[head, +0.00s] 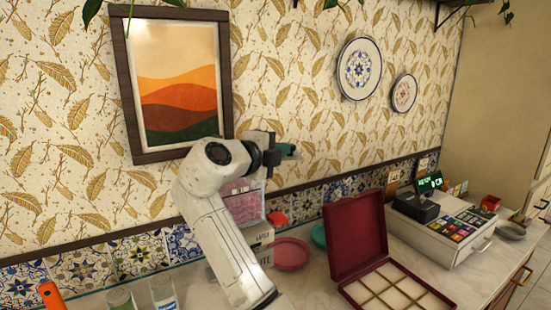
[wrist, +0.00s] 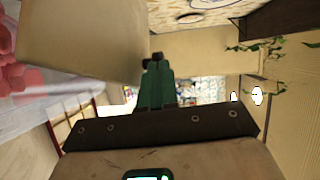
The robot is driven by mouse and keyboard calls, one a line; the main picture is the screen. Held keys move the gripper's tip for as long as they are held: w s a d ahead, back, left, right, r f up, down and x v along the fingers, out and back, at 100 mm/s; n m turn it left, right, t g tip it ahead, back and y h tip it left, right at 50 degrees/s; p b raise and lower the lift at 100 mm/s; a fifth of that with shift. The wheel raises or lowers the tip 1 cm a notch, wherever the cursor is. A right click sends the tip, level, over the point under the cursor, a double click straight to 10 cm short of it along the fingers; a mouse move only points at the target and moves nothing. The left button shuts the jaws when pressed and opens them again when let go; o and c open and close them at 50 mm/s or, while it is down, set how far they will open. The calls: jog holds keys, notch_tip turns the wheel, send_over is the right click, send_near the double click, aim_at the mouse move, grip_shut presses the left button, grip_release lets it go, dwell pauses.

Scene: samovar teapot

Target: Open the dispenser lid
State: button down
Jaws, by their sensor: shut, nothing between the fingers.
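The dispenser (head: 243,205) is a clear bin with pink contents on the counter by the wall, partly hidden behind my arm in the head view. In the wrist view its clear wall and pink contents (wrist: 25,75) fill the left side. A plain beige panel (wrist: 80,40) stands beside it at upper left; it may be the lid, but I cannot tell how far it is open. My gripper (head: 290,151) is above the dispenser's upper right. Its green fingers (wrist: 157,80) are together and empty, close to the panel's edge; contact is unclear.
A pink plate (head: 290,254), a teal plate (head: 319,236) and an open red compartment box (head: 354,236) stand right of the dispenser. A cash register (head: 450,228) is farther right. Glass jars (head: 163,295) are at front left. A framed picture (head: 175,82) hangs behind my arm.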

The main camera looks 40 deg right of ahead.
aim_at(295, 152)
jog(key=d+n+t+b, duration=0.1)
jog(key=d+n+t+y+b, duration=0.1)
jog(key=d+t, duration=0.1)
jog(key=d+n+t+b, duration=0.1)
jog(key=shift+w+d+f+t+b, duration=0.2)
jog(key=shift+w+d+t+b, duration=0.1)
jog(key=shift+b, duration=0.1)
jog(key=shift+w+d+r+n+y+b, duration=0.1)
jog(key=shift+w+d+n+y+b, duration=0.1)
jog(key=shift+d+b, duration=0.25)
jog(key=shift+w+d+r+n+y+b, duration=0.1)
jog(key=shift+w+d+b, duration=0.1)
jog(key=shift+d, duration=0.45)
